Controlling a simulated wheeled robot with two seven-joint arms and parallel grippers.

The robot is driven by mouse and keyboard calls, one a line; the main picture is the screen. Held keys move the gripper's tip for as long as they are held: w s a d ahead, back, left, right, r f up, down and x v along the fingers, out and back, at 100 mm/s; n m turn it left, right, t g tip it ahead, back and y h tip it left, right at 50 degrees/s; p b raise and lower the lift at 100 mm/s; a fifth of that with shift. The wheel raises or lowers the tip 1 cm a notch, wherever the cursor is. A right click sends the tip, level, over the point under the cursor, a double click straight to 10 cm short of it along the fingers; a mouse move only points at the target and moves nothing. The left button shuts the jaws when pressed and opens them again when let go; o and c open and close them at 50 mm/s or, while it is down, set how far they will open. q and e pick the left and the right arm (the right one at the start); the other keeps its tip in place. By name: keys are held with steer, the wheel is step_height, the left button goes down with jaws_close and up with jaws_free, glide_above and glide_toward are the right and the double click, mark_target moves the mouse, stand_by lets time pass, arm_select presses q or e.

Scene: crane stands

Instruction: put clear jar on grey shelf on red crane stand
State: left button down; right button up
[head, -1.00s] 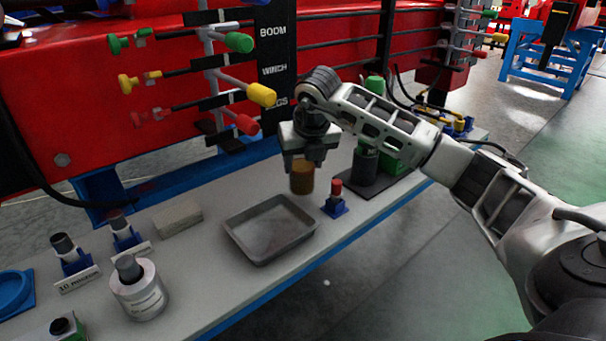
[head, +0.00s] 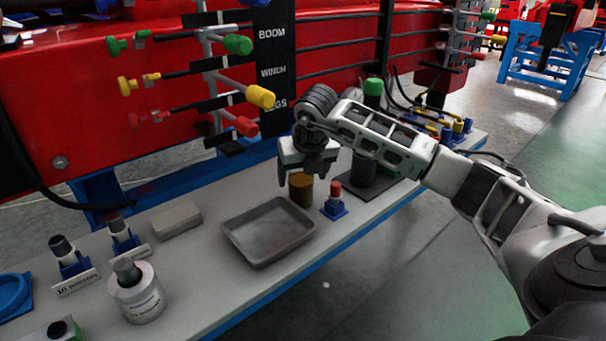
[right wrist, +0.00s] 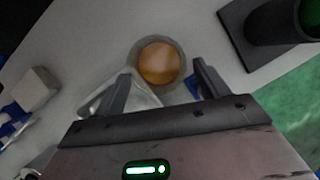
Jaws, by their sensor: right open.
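The clear jar (head: 301,190) with amber-brown contents stands on the grey shelf (head: 205,290) of the red crane stand (head: 130,140), just right of the tray. In the right wrist view the jar (right wrist: 159,62) is seen from above, beyond and between the two fingertips. My right gripper (head: 308,178) is open and empty, just above and behind the jar; its fingers (right wrist: 160,85) also show in the right wrist view. Whether the fingers touch the jar I cannot tell. My left gripper is out of view.
A grey tray (head: 268,262) lies left of the jar. A red-capped vial in a blue holder (head: 335,203) stands close on the right. A dark cylinder (head: 363,170) stands on a black mat behind it. A grey block (head: 176,220) and a white container (head: 137,300) are farther left.

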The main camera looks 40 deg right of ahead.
steer(key=v, duration=1.1)
steer(key=shift+r+p, duration=0.25)
steer(key=shift+p, duration=0.15)
steer(key=shift+s, duration=0.15)
